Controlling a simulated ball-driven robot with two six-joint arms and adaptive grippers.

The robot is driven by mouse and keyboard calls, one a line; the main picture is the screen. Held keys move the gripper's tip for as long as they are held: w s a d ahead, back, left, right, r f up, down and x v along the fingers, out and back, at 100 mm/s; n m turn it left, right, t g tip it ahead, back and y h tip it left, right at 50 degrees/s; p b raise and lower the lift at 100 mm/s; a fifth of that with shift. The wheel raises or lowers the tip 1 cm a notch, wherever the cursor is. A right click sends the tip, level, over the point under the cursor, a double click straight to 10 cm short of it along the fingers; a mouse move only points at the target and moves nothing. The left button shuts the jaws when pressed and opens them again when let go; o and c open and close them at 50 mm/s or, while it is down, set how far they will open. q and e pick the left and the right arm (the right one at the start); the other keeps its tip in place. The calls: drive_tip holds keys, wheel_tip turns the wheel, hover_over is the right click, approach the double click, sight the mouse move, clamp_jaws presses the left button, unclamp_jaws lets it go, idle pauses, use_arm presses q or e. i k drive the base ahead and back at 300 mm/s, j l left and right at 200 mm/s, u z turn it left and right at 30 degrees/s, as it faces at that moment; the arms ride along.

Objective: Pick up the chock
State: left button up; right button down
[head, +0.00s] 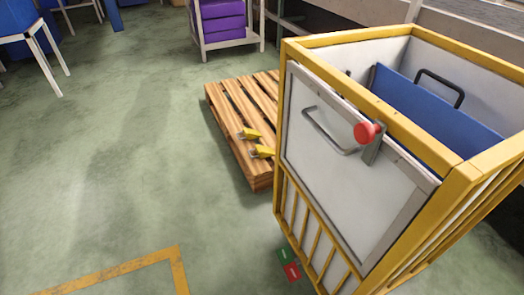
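Two small yellow pieces that look like chocks lie on the near end of the wooden pallet: one chock (249,134) and, just below it in the picture, a second chock (262,152). They are small in the view, and each has a darker grey part on its left side. Neither of my grippers is in the head view, so nothing shows of what they hold.
The wooden pallet (228,128) lies on the green floor. A yellow-framed cart (295,160) with a grey door, a handle and a red knob (367,132) stands right of it, partly hiding it. Green and red pedals (288,262) sit low at its side.

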sight(262, 152)
drive_tip(key=i+j+z, duration=0.2)
drive_tip(key=z, duration=0.25)
drive_tip(key=i+j+z, duration=0.4)
drive_tip(key=i+j, duration=0.2)
drive_tip(key=j, duration=0.15)
drive_tip(key=i+j+z, duration=0.15)
drive_tip(key=j, duration=0.2)
drive_tip(key=i+j, duration=0.2)
drive_tip(key=j, duration=0.15)
drive_tip(key=i+j+z, duration=0.15)
drive_tip(key=j, duration=0.25)
drive_tip(key=i+j, duration=0.2)
drive_tip(key=j, duration=0.2)
drive_tip(key=z, duration=0.05)
